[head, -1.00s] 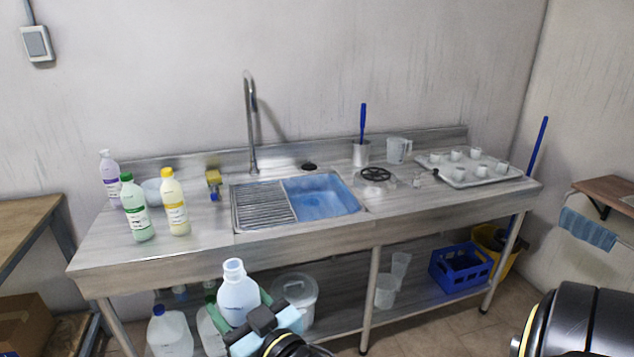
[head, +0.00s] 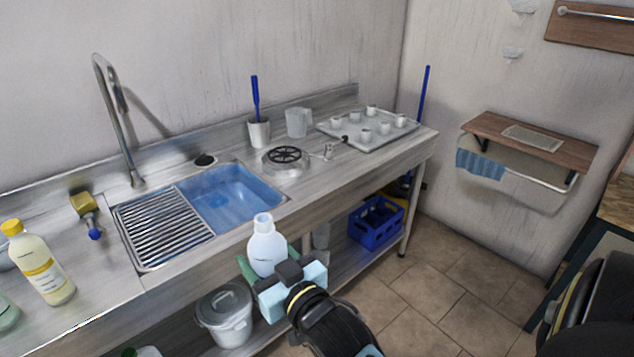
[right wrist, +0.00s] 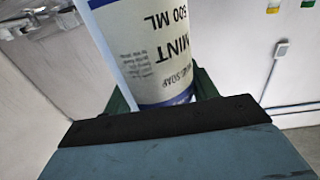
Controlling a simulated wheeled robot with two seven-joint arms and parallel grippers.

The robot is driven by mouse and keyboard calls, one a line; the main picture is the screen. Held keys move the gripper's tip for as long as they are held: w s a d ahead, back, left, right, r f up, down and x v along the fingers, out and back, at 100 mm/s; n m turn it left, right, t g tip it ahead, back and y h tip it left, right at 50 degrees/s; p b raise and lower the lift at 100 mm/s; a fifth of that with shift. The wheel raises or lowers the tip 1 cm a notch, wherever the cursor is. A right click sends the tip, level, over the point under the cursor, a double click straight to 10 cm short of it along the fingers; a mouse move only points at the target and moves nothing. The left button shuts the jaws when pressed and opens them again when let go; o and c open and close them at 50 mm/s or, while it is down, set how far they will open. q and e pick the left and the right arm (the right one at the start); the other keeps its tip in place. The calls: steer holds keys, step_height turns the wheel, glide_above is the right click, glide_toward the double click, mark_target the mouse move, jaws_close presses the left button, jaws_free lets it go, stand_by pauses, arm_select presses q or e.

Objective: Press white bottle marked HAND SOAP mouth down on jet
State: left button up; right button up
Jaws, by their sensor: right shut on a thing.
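My right gripper (head: 278,270) is shut around a pale, open-mouthed bottle (head: 265,243). The bottle stands upright in front of the counter, mouth up. In the right wrist view the bottle (right wrist: 150,45) shows a label with MINT, 500 ML and partly readable SOAP text, upside down in that picture. The jet appears to be the round rinser with a black spoked top (head: 285,155), on the counter right of the sink. The bottle is apart from it, nearer to me. My left gripper is not in view.
The blue sink basin (head: 235,199) lies left of the rinser. A small tap (head: 328,151), a clear jug (head: 298,122) and a tray of cups (head: 345,138) stand nearby. A blue-handled brush (head: 256,100) stands in a pot. A yellow-capped bottle (head: 42,268) is at left.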

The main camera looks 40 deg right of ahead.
arm_select(q)
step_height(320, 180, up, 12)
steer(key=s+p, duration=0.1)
steer(key=p, duration=1)
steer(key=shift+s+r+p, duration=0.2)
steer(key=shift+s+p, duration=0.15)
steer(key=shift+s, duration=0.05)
arm_select(e)
steer(key=w+d+r+n, duration=0.6)
steer(key=w+d+n, duration=0.1)
steer(key=d+n, duration=0.1)
steer(key=shift+w+d+n+h, duration=0.15)
steer(key=shift+d+n+h, duration=0.2)
steer(key=shift+d, duration=0.2)
